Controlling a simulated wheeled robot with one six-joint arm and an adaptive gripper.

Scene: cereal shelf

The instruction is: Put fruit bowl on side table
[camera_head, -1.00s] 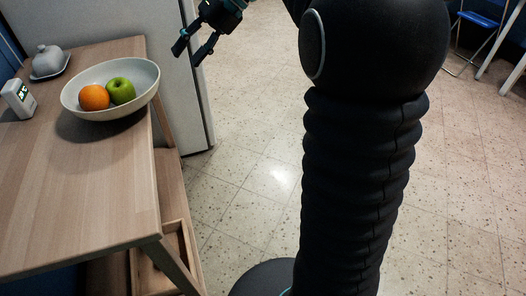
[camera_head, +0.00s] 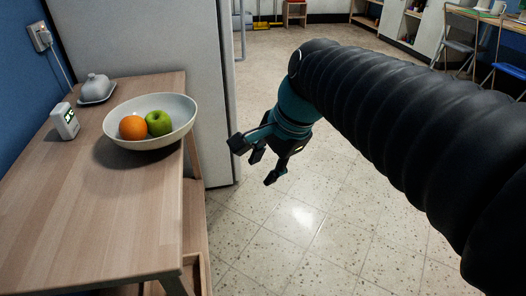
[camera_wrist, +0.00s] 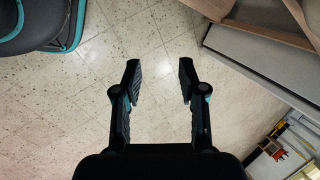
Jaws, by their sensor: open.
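The fruit bowl (camera_head: 180,116) is a wide, pale bowl on the far right part of a wooden table (camera_head: 95,205). It holds an orange (camera_head: 133,128) and a green apple (camera_head: 159,123). I cannot tell whether this table or another is the side table. My gripper (camera_head: 256,160) is open and empty, over the floor to the right of the bowl and apart from it. In the wrist view its spread fingers (camera_wrist: 159,68) have only floor tiles between them. The bowl is not in the wrist view.
A lidded grey dish (camera_head: 96,88) and a small white device (camera_head: 64,121) stand left of the bowl. A tall grey cabinet or fridge (camera_head: 205,60) rises behind the table. A small stool (camera_head: 294,14) and blue chairs (camera_head: 510,68) are far off. The middle floor is clear.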

